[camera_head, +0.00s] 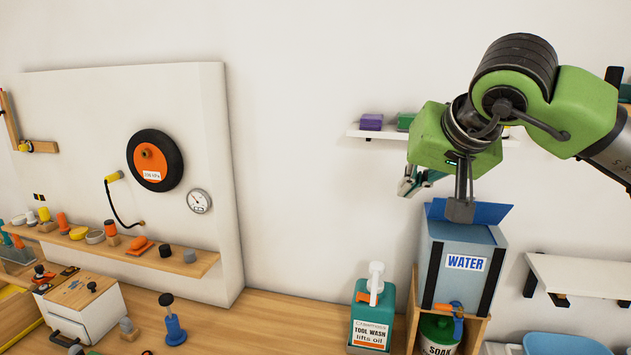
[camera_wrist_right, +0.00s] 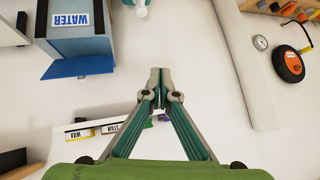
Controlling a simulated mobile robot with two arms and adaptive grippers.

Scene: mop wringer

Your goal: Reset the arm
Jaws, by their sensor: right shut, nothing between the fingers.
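My right arm, green and grey, comes in from the right in the head view. Its gripper (camera_head: 406,186) hangs in the air in front of the white wall, above and left of the grey WATER box (camera_head: 463,262). In the right wrist view my right gripper (camera_wrist_right: 160,78) has its teal-sided fingers together at the tips, with nothing between them. The WATER box (camera_wrist_right: 78,35) is to their upper left there. My left gripper is not in view.
A wall shelf (camera_head: 355,132) with small boxes is behind the right arm. A TOOL WASH bottle (camera_head: 371,320) stands left of the WATER box's wooden stand. A white panel (camera_head: 90,110) with a black-and-orange wheel (camera_head: 155,160) is at left. The wall between is clear.

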